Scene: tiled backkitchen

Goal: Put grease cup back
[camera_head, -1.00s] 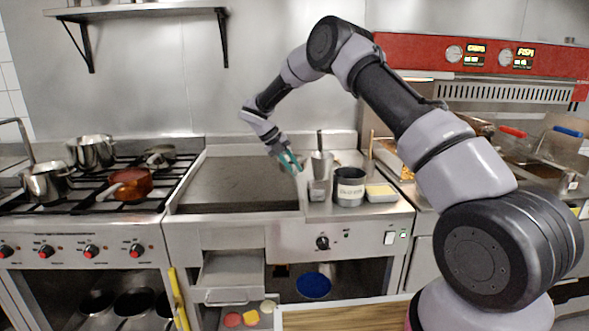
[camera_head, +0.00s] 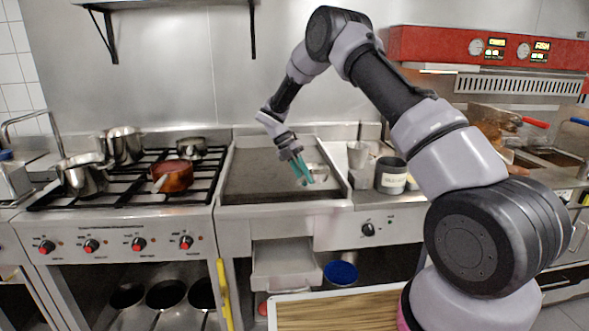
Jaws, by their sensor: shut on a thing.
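My gripper (camera_head: 301,172) is above the griddle (camera_head: 262,172), with its teal fingers pointing down. It appears shut on a small grey metal cup (camera_head: 318,173), probably the grease cup, which shows just right of the fingertips. The fingers hide part of the cup, and the exact grip is too small to make out. An open metal drawer (camera_head: 288,268) sticks out below the griddle front.
A metal cup (camera_head: 358,154) and a dark labelled pot (camera_head: 391,176) stand on the counter right of the griddle. Pots and a copper pan (camera_head: 172,176) sit on the stove at left. A wooden board (camera_head: 335,311) is at the front, and a blue bowl (camera_head: 341,272) is below.

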